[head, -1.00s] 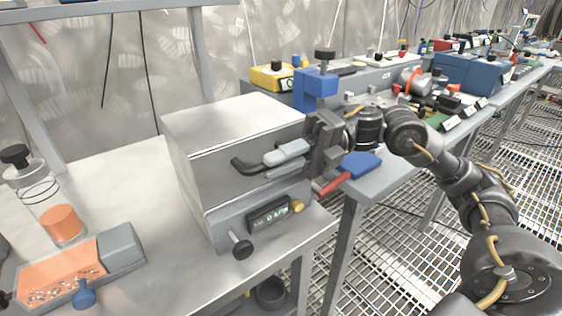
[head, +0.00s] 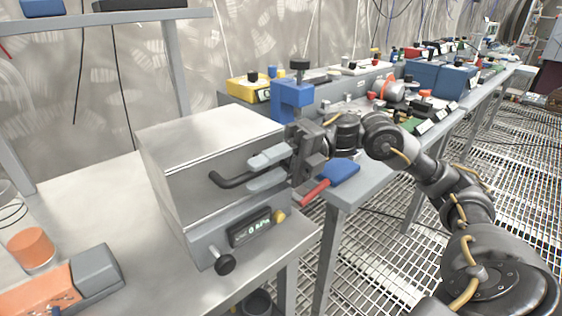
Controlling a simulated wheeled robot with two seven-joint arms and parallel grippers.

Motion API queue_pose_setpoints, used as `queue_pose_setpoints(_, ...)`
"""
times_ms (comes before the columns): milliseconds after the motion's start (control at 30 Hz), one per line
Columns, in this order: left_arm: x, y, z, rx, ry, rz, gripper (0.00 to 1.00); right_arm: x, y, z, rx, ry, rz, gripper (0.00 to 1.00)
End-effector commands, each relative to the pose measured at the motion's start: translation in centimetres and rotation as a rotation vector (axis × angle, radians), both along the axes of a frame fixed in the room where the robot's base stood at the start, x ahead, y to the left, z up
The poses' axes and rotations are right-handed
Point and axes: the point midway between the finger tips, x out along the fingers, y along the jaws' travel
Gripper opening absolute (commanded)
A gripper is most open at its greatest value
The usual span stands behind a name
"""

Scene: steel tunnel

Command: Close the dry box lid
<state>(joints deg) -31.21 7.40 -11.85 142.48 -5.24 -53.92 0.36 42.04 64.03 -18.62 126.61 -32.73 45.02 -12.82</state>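The dry box (head: 190,232) is a grey metal box on the left bench, with a small display, a black knob and a yellow button on its front. Its lid (head: 212,130) lies down over the body and looks closed; I see no clear gap. A black bar handle (head: 228,181) sticks out of the lid's front. My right gripper (head: 266,169) is at the handle's right part, one grey finger above the bar and one below. The fingers stand apart, with the bar visible between them, so it looks open around the handle. My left gripper is not in view.
An orange-and-grey tray (head: 95,272) and an orange-filled jar (head: 32,250) are at the left. A blue clamp (head: 292,95) and red-handled tool (head: 316,190) are close to my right gripper.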

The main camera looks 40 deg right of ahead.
Motion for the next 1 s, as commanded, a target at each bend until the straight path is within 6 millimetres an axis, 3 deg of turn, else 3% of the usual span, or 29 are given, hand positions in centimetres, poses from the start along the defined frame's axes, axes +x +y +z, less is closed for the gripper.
queue_pose_setpoints(300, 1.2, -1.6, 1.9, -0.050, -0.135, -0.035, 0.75, 0.7, -6.3, -0.2, -0.002, 0.003, -0.006, 0.34)
queue_pose_setpoints(500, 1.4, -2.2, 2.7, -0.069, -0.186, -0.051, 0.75, 0.8, -8.9, -0.1, -0.002, 0.001, -0.002, 0.34)
queue_pose_setpoints(1000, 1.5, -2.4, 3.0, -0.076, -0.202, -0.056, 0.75, 0.9, -9.6, 0.0, -0.001, 0.000, 0.000, 0.34)
